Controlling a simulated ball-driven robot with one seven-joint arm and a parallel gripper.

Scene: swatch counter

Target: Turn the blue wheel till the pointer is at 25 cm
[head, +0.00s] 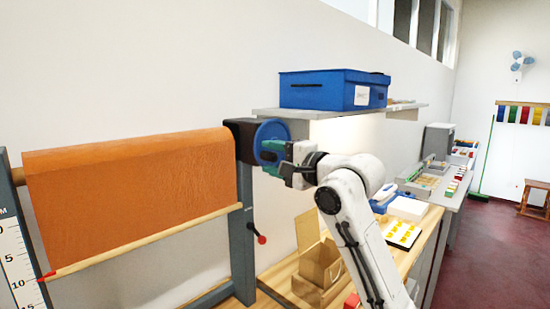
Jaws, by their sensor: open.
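The blue wheel (269,132) sits on a dark housing (240,132) at the right end of the orange cloth roll. My gripper (268,154) has green fingers and is open in front of the wheel's lower part, hiding some of it. I cannot tell whether a finger touches the rim. The orange cloth (135,190) hangs from the roll to a wooden bar (150,241). A red pointer (47,275) at the bar's left end is close to the 10 mark on the white cm scale (14,262). The scale is cut off by the picture edge just below 15.
A blue box (333,88) stands on a grey shelf (412,106) above my arm. A red-knobbed lever (261,239) sticks out from the right post (241,255). An open cardboard box (318,266) stands on the wooden counter below.

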